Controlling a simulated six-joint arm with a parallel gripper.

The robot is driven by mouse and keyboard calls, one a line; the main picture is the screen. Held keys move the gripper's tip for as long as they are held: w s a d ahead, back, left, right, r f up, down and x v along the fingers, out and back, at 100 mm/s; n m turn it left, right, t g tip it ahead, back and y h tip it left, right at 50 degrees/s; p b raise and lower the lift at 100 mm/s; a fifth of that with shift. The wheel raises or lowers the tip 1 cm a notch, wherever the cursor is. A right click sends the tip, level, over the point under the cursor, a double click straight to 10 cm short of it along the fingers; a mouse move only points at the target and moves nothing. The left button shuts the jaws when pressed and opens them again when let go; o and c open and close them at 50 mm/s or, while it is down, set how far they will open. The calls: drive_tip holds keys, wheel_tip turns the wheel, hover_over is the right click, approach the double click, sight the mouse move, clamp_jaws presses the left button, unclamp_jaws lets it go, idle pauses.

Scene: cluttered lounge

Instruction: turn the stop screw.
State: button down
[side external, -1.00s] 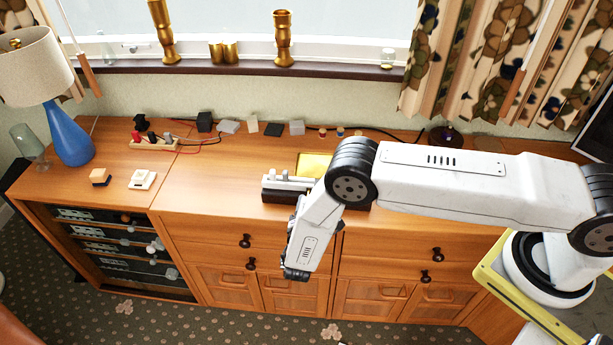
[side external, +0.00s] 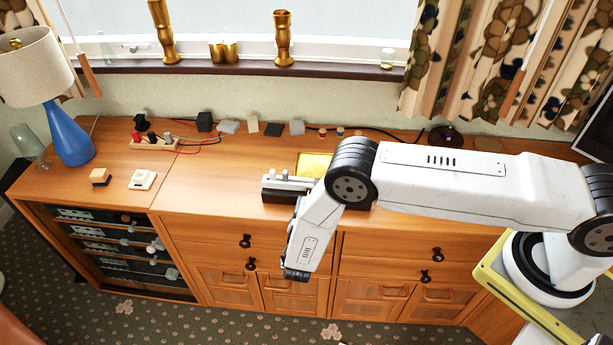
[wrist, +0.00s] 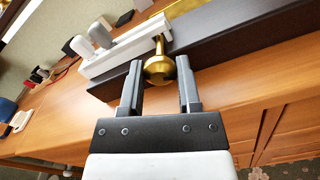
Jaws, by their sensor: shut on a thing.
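The stop screw (wrist: 159,67) is a brass knob with a round head and a narrower neck, at the upper middle of the wrist view. It stands out from a dark block (wrist: 220,55) beside a white part (wrist: 120,47) with grey pegs. My gripper (wrist: 159,78) is shut on the screw's head, one finger on each side. In the side external view the dark block (side external: 279,196) with its white top sits near the sideboard's front edge. There my arm hides the screw and my fingers.
Several small blocks and cables lie along the back. A blue lamp (side external: 70,135) stands at the far left.

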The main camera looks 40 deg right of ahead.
drive_tip(key=n, duration=0.5)
drive_tip(key=shift+d+n, duration=0.1)
drive_tip(key=shift+n, duration=2.5)
drive_tip(key=shift+c, duration=1.5)
unclamp_jaws()
drive_tip(key=shift+s, duration=0.1)
drive_tip(key=v, duration=0.7)
drive_tip(key=shift+s+a, duration=0.2)
drive_tip(key=shift+a, duration=0.1)
drive_tip(key=shift+d+r, duration=0.1)
drive_tip(key=shift+r, duration=0.05)
